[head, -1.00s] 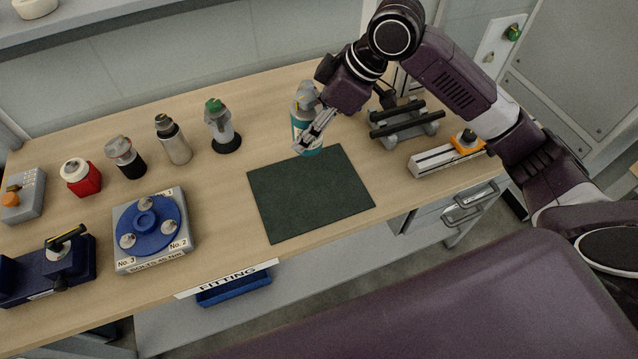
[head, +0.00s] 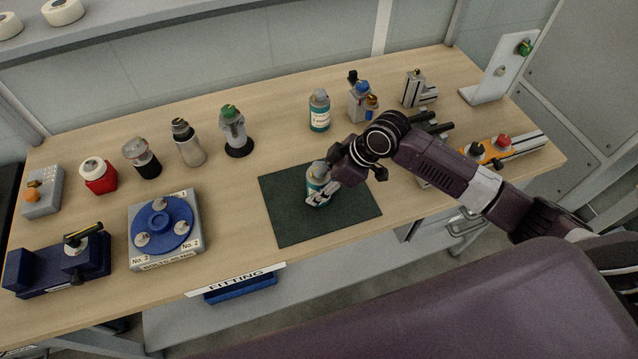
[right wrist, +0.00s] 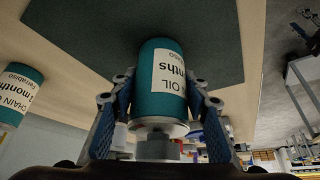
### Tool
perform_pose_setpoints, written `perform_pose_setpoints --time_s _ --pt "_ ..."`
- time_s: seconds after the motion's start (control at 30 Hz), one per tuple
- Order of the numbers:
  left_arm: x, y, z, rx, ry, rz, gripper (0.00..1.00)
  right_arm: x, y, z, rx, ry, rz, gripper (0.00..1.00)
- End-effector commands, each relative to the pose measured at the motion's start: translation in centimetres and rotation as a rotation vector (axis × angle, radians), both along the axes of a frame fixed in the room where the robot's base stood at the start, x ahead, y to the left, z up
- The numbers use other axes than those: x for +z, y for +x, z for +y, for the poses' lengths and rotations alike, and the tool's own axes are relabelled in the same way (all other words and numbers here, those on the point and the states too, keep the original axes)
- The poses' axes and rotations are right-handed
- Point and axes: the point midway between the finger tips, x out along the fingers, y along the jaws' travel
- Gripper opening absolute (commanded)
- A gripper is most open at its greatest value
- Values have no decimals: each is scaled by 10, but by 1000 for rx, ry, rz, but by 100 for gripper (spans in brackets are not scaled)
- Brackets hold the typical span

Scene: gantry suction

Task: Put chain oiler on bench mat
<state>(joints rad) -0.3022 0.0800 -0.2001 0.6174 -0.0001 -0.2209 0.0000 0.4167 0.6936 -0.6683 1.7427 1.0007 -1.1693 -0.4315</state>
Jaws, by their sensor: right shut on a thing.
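The chain oiler is a teal bottle (head: 318,184) with a grey cap and a white label. My right gripper (head: 319,197) is shut on it. In the right wrist view the fingers (right wrist: 160,110) hold the bottle (right wrist: 158,85) from both sides, around its cap end. It is upright over the middle of the dark green bench mat (head: 293,228); I cannot tell whether its base touches the mat. The mat also shows in the right wrist view (right wrist: 90,25). My left gripper is not in view.
A similar teal bottle (head: 319,112) stands behind the mat; it also shows in the right wrist view (right wrist: 14,95). A green-topped bottle (head: 233,130) and several other containers stand left. A blue round fixture (head: 160,228) lies left of the mat. Metal rails (head: 518,150) lie right.

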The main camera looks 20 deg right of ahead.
Motion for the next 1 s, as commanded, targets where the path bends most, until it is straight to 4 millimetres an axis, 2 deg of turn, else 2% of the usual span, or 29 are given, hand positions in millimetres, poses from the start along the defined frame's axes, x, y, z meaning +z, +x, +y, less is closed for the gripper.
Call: perform_pose_setpoints --time_s 0.37,0.4,0.53,0.83,1.0 --pt "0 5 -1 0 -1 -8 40 -3 1 1 0 2 -3 4" --pt "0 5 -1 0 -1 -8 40 -4 0 0 0 1 -1 44" --pt "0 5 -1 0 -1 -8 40 -4 0 0 0 1 -1 58" --pt "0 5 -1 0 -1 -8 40 -2 0 0 1 1 -1 60" --pt "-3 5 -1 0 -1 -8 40 11 -3 -7 0 0 -4 60"
